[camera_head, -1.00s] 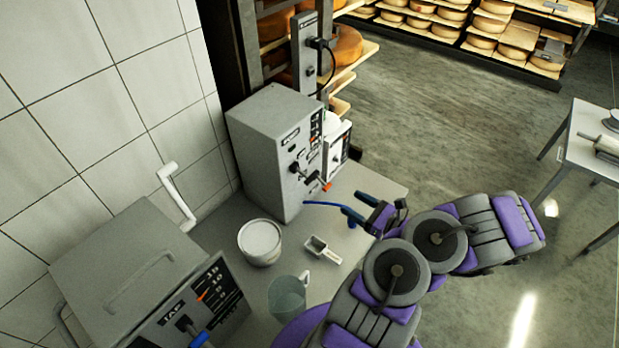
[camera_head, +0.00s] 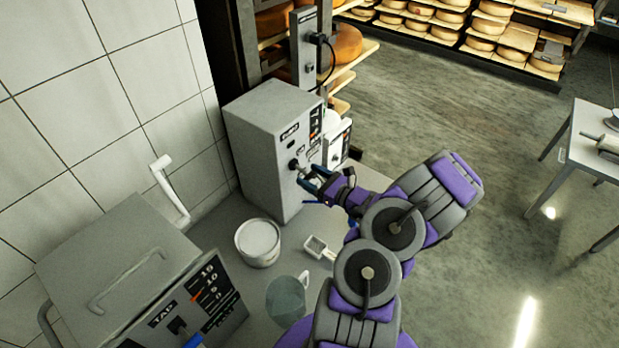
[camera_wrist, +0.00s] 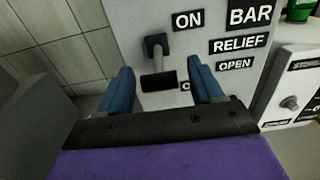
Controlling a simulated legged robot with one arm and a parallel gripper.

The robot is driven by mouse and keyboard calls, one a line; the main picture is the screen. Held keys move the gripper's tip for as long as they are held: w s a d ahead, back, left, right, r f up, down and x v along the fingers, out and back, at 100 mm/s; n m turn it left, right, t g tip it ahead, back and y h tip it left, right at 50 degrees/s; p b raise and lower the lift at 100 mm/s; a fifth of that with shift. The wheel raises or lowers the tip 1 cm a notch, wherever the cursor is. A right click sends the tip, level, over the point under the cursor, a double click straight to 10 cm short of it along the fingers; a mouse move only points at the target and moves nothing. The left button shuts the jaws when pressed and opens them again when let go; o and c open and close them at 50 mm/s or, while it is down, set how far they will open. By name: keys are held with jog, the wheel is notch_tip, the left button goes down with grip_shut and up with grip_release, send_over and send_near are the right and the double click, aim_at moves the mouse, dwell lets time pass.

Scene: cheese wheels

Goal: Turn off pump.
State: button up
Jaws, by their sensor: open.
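The pump (camera_head: 265,150) is a grey box on the counter against the tiled wall. In the wrist view its front panel (camera_wrist: 215,75) carries ON, BAR, RELIEF and OPEN labels. A black-ended lever (camera_wrist: 158,80) hangs down from its pivot, below and left of the ON label (camera_wrist: 188,20). A label low by the lever is mostly hidden by my right finger. My gripper (camera_wrist: 162,85) is open, with one blue finger on each side of the lever's end; I cannot tell whether they touch it. In the head view my gripper (camera_head: 318,182) is at the pump's front.
A white tub (camera_head: 258,243), a small scoop (camera_head: 320,248) and a clear jug (camera_head: 286,298) stand on the counter below the pump. A grey tank labelled TAP (camera_head: 150,265) is at lower left. A white unit (camera_head: 340,143) stands right beside the pump.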

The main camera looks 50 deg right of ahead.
jog(key=shift+w+a, duration=0.1)
jog(key=shift+w, duration=0.45)
jog(key=c, duration=1)
jog(key=shift+r, duration=0.1)
jog(key=shift+o, duration=0.2)
jog(key=shift+w+t+p, duration=0.2)
jog(key=shift+t+p, duration=0.3)
jog(key=shift+p, duration=0.1)
jog(key=shift+f+t+b, duration=0.3)
jog(key=shift+f+t, duration=0.2)
jog(key=shift+f, duration=0.25)
jog(key=shift+t+b, duration=0.3)
jog(key=shift+b, duration=0.05)
jog(key=shift+f, duration=0.1)
